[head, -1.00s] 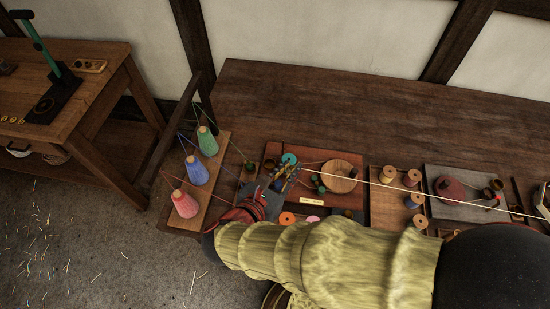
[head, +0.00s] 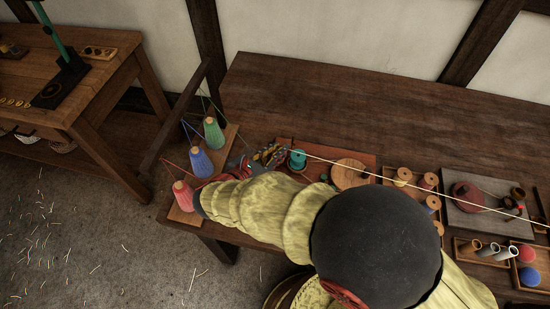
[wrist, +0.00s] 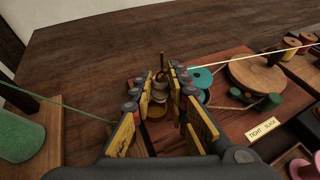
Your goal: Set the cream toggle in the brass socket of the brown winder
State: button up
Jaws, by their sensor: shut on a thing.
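My gripper (wrist: 158,84) is shut on a small pale piece, which looks like the cream toggle (wrist: 160,91). It shows between the fingertips in the wrist view, with a thin brown stem standing above it. In the head view my gripper (head: 270,156) is at the left end of the brown winder (head: 284,145), left of its teal spool. The winder's board (wrist: 232,122) fills the right of the wrist view, with a round wooden disc and a "TIGHT SLACK" label. The brass socket is not clearly seen. I cannot tell whether the toggle touches the board.
Red, blue and green thread cones (head: 214,133) stand on a rack at the left. A pale cord (wrist: 238,56) runs from the teal spool to the right. A spool tray (head: 403,176) and a grey winder (head: 455,209) stand further right. The back of the bench is clear.

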jog(key=shift+w+a+f, duration=0.15)
jog(key=shift+w+f, duration=0.1)
jog(key=shift+f, duration=0.1)
jog(key=shift+w+a+f+b, duration=0.15)
jog(key=shift+f+b, duration=0.35)
jog(key=shift+f, duration=0.4)
jog(key=shift+w+f+b, duration=0.1)
jog(key=shift+f+b, duration=0.4)
jog(key=shift+f, duration=0.35)
jog(key=shift+f, duration=0.2)
jog(key=o, duration=0.6)
jog(key=shift+r, duration=0.1)
jog(key=shift+r, duration=0.15)
jog(key=p+v, duration=0.3)
jog(key=v, duration=0.9)
jog(key=shift+p, duration=0.3)
